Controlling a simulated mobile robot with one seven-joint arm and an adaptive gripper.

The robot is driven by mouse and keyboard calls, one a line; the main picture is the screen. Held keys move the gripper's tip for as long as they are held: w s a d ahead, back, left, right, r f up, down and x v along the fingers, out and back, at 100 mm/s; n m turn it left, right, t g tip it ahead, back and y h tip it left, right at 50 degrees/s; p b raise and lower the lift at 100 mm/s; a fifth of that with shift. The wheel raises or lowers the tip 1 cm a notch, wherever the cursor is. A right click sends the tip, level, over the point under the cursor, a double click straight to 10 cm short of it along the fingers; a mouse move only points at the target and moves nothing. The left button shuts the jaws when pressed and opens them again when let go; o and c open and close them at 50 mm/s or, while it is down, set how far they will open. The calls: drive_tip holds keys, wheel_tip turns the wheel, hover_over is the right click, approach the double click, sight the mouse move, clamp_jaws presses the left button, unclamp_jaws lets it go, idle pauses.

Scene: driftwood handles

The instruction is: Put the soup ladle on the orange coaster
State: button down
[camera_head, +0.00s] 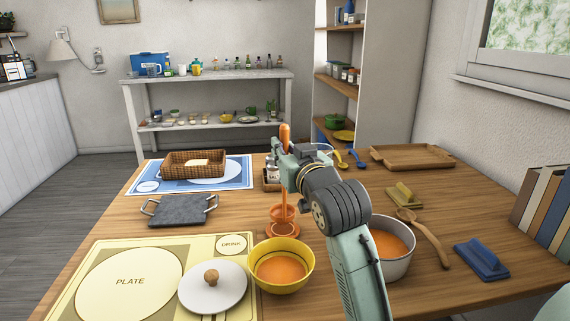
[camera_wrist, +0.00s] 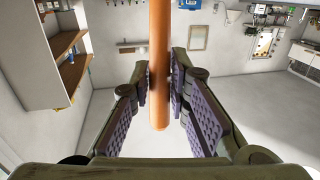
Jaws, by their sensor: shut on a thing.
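The soup ladle (camera_head: 284,188) is orange and hangs upright, bowl end down. My gripper (camera_head: 286,155) is shut on its handle near the top. In the wrist view the handle (camera_wrist: 160,60) runs between the two ridged finger pads of my gripper (camera_wrist: 161,88). The ladle's bowl is directly above the orange coaster (camera_head: 283,234), which lies on the table behind the yellow bowl. I cannot tell whether the ladle touches the coaster. Part of the handle is hidden behind my gripper.
A yellow bowl of orange soup (camera_head: 281,284) stands just in front of the coaster. A pot of soup (camera_head: 397,265) is to the right, with a wooden spoon (camera_head: 425,238) beside it. A small caddy with a shaker (camera_head: 271,178) stands behind. A grey slab (camera_head: 180,210) lies left.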

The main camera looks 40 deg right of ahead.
drive_tip(key=shift+f, duration=1.5)
drive_tip(key=c, duration=1.5)
unclamp_jaws()
drive_tip(key=shift+r, duration=0.1)
